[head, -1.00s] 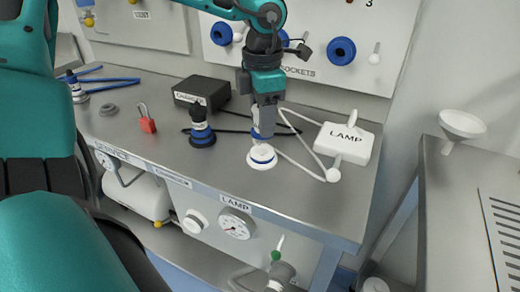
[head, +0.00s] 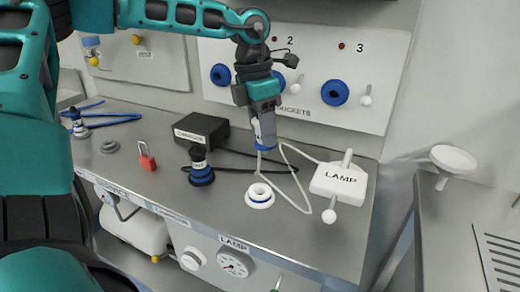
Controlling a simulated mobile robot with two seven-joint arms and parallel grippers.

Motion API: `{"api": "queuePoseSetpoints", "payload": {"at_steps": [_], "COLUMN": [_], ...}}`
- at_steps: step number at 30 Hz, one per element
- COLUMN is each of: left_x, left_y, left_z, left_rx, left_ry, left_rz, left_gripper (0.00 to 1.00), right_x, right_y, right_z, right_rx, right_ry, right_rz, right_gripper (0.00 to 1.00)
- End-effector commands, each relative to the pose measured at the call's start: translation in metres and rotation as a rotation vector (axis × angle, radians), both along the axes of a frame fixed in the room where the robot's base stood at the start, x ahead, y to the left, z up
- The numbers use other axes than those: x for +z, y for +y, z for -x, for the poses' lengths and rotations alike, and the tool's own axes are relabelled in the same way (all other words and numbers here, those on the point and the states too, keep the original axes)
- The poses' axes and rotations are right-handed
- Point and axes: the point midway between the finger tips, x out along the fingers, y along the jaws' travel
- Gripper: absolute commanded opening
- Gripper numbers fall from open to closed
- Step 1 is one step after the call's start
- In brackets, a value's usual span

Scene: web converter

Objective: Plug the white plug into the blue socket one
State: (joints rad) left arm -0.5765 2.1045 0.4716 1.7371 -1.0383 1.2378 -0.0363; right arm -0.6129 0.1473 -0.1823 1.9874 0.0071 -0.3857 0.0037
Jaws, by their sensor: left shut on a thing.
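My left gripper (head: 264,120) comes down from above in the middle of the head view. It is shut on the white plug (head: 265,142), which has a blue band at its lower end. The plug hangs above the bench, apart from the white ring-shaped holder (head: 259,197) below it. Its white cable runs to the white lamp box (head: 338,180). Blue socket one (head: 220,74) is at the left on the white wall panel, left of my gripper. Its number is hidden by my arm. My right gripper is not in view.
Two more blue sockets are on the panel: socket two (head: 278,80), partly hidden, and socket three (head: 335,93). The black charger box (head: 202,129) and black plug (head: 200,168) stand on the bench (head: 150,190) at left. A red padlock (head: 147,161) lies farther left.

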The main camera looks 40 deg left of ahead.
Motion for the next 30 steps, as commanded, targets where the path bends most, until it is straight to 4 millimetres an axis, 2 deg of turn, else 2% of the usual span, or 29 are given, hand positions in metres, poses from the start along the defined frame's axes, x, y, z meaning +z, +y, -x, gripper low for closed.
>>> {"api": "queuePoseSetpoints", "payload": {"at_steps": [3, 9, 18, 30], "left_x": [0.033, 0.057, 0.072, 0.08], "left_y": [0.027, 0.058, 0.089, 0.128], "left_z": [-0.022, -0.033, -0.035, -0.028], "left_rx": [0.163, 0.375, 0.577, 0.796], "left_ry": [-0.098, -0.256, -0.443, -0.69], "left_rz": [0.191, 0.399, 0.548, 0.66], "left_gripper": [0.0, 0.0, 0.0, 0.0], "right_x": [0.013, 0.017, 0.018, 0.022], "right_y": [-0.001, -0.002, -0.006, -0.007], "right_z": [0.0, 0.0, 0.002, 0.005], "right_rx": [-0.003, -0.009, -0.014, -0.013], "right_ry": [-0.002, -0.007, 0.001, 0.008], "right_rz": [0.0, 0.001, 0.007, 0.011], "right_gripper": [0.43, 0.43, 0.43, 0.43]}}
